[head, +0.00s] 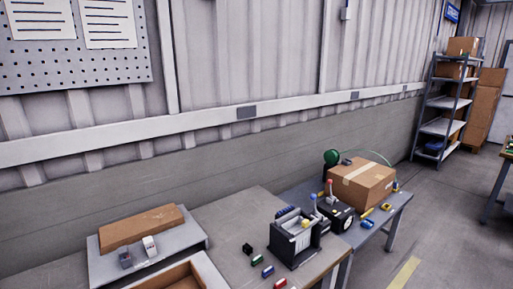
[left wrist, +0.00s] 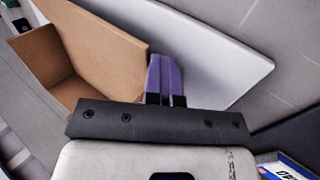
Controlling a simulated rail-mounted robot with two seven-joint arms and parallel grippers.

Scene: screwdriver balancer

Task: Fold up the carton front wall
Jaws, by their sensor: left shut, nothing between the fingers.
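In the left wrist view an open brown cardboard carton (left wrist: 93,48) shows at upper left, with a broad wall panel and a lower inner corner. My left gripper (left wrist: 166,65) has two purple fingers together with nothing between them. They appear close beside the panel's right edge; I cannot tell whether they touch it. In the head view brown cardboard (head: 178,279) with raised light edges is cut off at the bottom. I cannot tell which wall is the front one. My left gripper is not visible in the head view, and my right gripper shows in neither view.
A grey raised tray (head: 195,241) holds a long brown cardboard piece (head: 140,226) and two small blocks. A dark fixture (head: 292,245) and several small coloured parts stand on the workbench (head: 232,215). A closed taped box (head: 362,185) sits on the bench farther right.

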